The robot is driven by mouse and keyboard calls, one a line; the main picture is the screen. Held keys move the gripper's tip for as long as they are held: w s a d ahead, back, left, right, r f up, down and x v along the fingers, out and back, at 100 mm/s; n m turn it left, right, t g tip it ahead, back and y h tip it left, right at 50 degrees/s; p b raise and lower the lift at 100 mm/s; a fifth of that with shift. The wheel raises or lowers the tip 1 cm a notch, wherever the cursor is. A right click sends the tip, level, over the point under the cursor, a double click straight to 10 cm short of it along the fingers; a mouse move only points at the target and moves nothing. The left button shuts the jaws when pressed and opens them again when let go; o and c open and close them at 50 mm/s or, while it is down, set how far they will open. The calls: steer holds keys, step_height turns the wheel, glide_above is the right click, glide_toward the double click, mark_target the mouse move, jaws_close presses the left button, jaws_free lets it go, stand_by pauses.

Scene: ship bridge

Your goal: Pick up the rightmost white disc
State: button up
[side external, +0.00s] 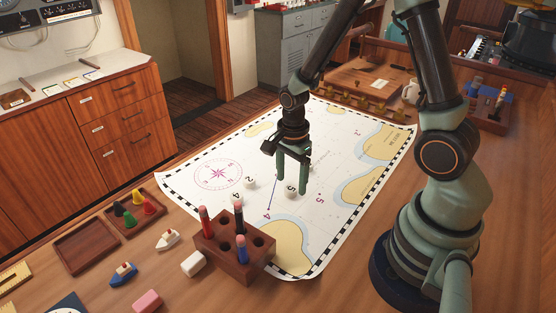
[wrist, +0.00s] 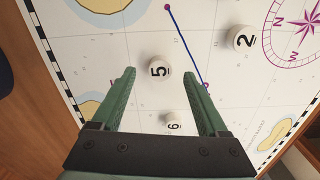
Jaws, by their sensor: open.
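Several small white discs with black numerals lie on the chart. In the side view the rightmost disc (side external: 291,192) lies just below the fingertips of my gripper (side external: 293,184). In the wrist view the disc marked 5 (wrist: 158,69) lies between the fingertips of my gripper (wrist: 158,72), which is open and empty. The disc marked 2 (wrist: 241,39) lies outside the fingers, near the compass rose. A disc marked 6 (wrist: 173,121) shows between the fingers, close to the gripper's base. Two more discs show left of the gripper in the side view, the upper one (side external: 250,182) and the lower one (side external: 236,197).
The chart (side external: 345,150) lies flat with clear room around the discs. A wooden pen holder (side external: 232,262) stands at its near edge. A white eraser-like block (side external: 193,264), a toy boat (side external: 167,239) and a tray of coloured pegs (side external: 133,216) lie to the left.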

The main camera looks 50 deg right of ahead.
steer(key=shift+f, duration=1.15)
steer(key=shift+c, duration=0.4)
jaws_close()
steer(key=shift+r, duration=0.15)
step_height(320, 180, up, 19)
glide_toward(291, 188)
steer(key=s+d+f, duration=0.2)
steer(key=s+d, duration=0.2)
steer(key=s, duration=0.2)
steer(key=shift+d+f, duration=0.2)
steer(key=shift+f, duration=2.75)
